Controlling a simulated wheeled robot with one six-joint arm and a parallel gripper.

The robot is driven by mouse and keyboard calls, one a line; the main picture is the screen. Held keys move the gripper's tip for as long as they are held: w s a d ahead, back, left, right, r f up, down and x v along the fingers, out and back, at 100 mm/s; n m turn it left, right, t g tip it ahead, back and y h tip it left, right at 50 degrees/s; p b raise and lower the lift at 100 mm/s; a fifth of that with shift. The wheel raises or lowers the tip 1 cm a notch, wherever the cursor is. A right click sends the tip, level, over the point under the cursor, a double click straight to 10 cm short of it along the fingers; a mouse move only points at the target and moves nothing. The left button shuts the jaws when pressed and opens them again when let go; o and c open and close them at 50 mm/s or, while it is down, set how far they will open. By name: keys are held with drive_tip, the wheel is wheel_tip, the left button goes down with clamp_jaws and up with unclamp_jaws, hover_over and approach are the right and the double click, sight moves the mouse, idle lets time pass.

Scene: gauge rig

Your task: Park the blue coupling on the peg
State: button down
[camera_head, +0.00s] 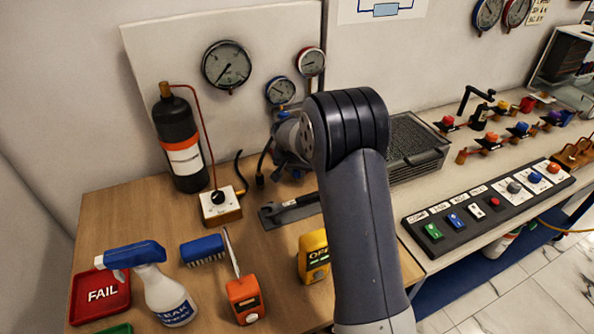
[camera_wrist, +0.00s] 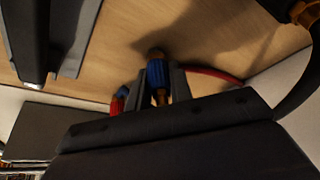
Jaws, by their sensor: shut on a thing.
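The blue coupling (camera_wrist: 156,74), with a ribbed blue sleeve and brass end, shows in the wrist view between the two dark fingers of my gripper (camera_wrist: 162,84). The gripper is shut on it. A red hose (camera_wrist: 215,76) runs close by to the right, and I cannot tell whether it joins the coupling. In the head view my arm reaches to the panel's foot and mostly hides the gripper and coupling. I cannot make out the peg in either view.
A black cylinder (camera_head: 178,143) and a valve box (camera_head: 220,206) stand left of my arm. A switch panel (camera_head: 485,214) is at right.

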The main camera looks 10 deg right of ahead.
drive_tip(key=shift+f, duration=0.15)
idle(0.5)
drive_tip(key=c, duration=0.9)
unclamp_jaws()
drive_tip(key=shift+o, duration=0.2)
drive_tip(key=b+v, duration=0.1)
drive_tip(key=v, duration=1)
drive_tip(key=shift+w+f, duration=0.1)
drive_tip(key=shift+f, duration=0.05)
drive_tip(key=p+x, duration=0.1)
drive_tip(key=x, duration=0.9)
drive_tip(key=shift+w+d+f, duration=0.1)
drive_tip(key=shift+d+f, duration=0.05)
drive_tip(key=shift+f, duration=0.1)
drive_tip(key=shift+r, duration=0.15)
